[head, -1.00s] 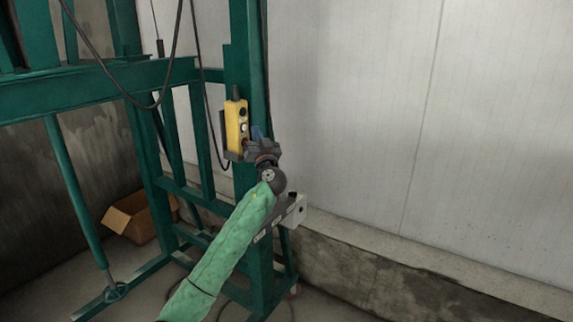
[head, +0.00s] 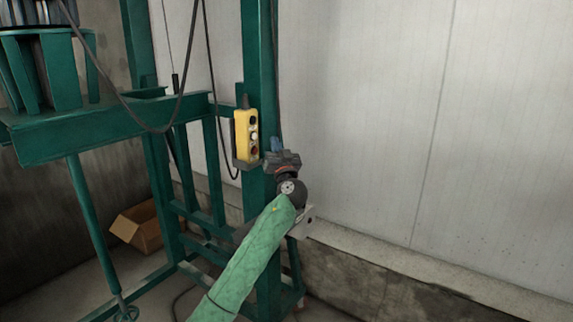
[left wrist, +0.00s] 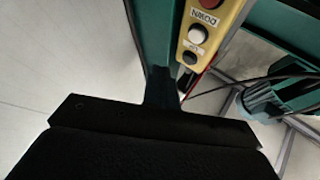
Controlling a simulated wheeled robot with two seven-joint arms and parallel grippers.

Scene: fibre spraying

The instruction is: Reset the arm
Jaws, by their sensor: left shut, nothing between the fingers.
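My left arm, in a green sleeve, reaches up from the bottom of the head view. Its gripper (head: 277,147) is shut and empty, just right of the lower part of a yellow button box (head: 246,136). The box hangs on a green post (head: 257,75) and carries several buttons. In the left wrist view the dark gripper (left wrist: 160,92) points toward the post, beside the yellow box (left wrist: 213,22). Whether the fingers touch the post or box cannot be told. My right gripper is in neither view.
A green steel frame (head: 110,124) with a hanging black cable (head: 176,105) fills the left. An open cardboard box (head: 139,228) lies on the floor behind it. A pale panel wall (head: 430,120) above a concrete ledge (head: 400,262) takes up the right, with free room before it.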

